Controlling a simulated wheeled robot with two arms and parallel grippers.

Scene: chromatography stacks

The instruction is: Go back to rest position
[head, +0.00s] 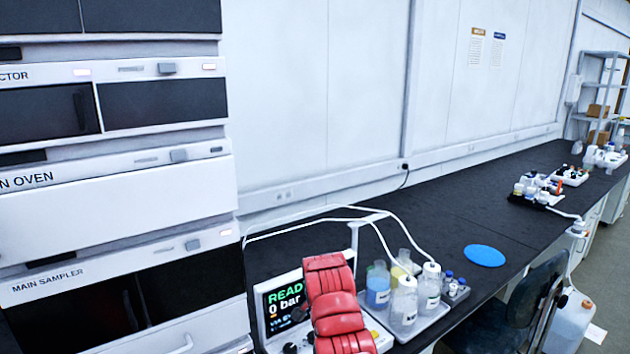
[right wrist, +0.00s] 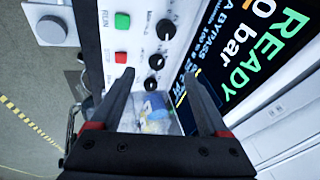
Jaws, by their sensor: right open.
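My right gripper (right wrist: 159,73) is open in the right wrist view. Nothing is between its two dark fingers. It faces a white control panel with a green RUN button (right wrist: 122,20), a red STOP button (right wrist: 121,57) and several black knobs (right wrist: 155,61). Whether the fingertips touch the panel cannot be told. A tilted display (right wrist: 262,50) reads READY and 0 bar. The same display (head: 281,305) shows in the head view, partly behind my red right arm, which hides the fingers there. My left gripper is in neither view.
A chromatography stack (head: 115,205) stands at the left. Beside my arm, a grey tray (head: 431,318) holds bottles with tubing. A blue disc (head: 484,255) lies on the black bench (head: 440,215). A dark chair (head: 515,310) stands at the bench's front edge. The bench's middle is mostly clear.

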